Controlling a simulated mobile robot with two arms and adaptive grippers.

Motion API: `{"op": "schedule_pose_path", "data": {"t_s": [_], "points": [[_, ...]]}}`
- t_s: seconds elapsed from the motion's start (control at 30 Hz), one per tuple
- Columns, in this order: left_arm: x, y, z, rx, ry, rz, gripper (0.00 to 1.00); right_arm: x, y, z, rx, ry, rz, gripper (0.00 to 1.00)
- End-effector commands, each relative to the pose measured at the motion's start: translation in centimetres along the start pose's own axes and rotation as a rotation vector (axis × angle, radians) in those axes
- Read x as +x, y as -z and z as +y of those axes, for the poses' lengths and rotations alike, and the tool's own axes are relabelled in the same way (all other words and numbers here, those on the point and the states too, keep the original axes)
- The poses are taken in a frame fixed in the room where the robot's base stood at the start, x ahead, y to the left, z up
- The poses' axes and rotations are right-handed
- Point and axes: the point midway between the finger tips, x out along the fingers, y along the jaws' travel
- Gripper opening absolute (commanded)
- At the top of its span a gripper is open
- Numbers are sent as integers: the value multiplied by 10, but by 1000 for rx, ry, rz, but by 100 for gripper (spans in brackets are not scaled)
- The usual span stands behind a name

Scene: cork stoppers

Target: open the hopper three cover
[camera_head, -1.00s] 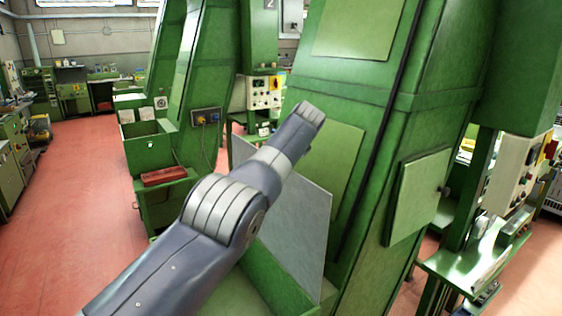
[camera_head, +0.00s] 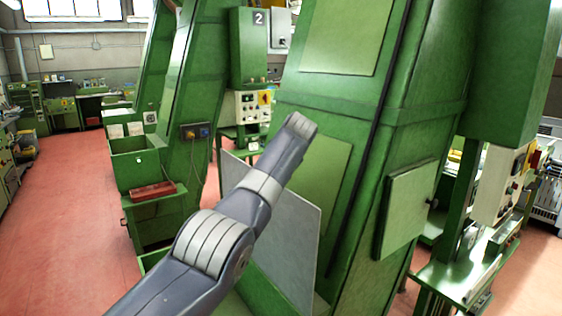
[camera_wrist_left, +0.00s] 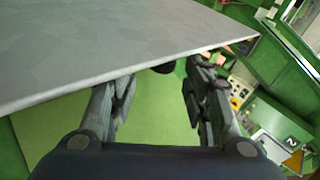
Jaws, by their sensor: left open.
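A flat grey cover panel (camera_head: 287,245) stands raised and tilted over a green hopper box beside the large green machine, behind my left arm in the head view. The hopper's number cannot be read. In the left wrist view the grey panel (camera_wrist_left: 110,52) crosses the upper left, close above my left gripper (camera_wrist_left: 160,85). Its two fingers are apart, with a small dark round knob (camera_wrist_left: 164,68) at the panel's edge showing between them. I cannot tell whether they touch the panel. The head view does not show the left fingers. My right gripper is in neither view.
The green machine body (camera_head: 330,90) rises right behind the panel, with a small square door (camera_head: 408,210) on its side. A second green hopper (camera_head: 140,165) with a red item below stands to the left. Red floor (camera_head: 70,220) is free at the left.

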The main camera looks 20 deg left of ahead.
Motion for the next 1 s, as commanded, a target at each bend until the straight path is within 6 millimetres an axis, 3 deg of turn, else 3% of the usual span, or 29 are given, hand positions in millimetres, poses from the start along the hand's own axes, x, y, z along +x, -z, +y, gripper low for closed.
{"op": "schedule_pose_path", "data": {"t_s": [0.17, 0.6, 0.8, 1.0], "points": [[-13, -1, 1, -1, 0, 4, 45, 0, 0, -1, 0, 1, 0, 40], [-83, 0, 3, 2, -3, 3, 45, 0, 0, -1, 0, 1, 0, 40], [-98, 0, 3, 3, -4, 0, 45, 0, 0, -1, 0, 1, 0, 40], [-99, -1, 3, 2, -5, 0, 45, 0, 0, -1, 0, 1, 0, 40]]}}
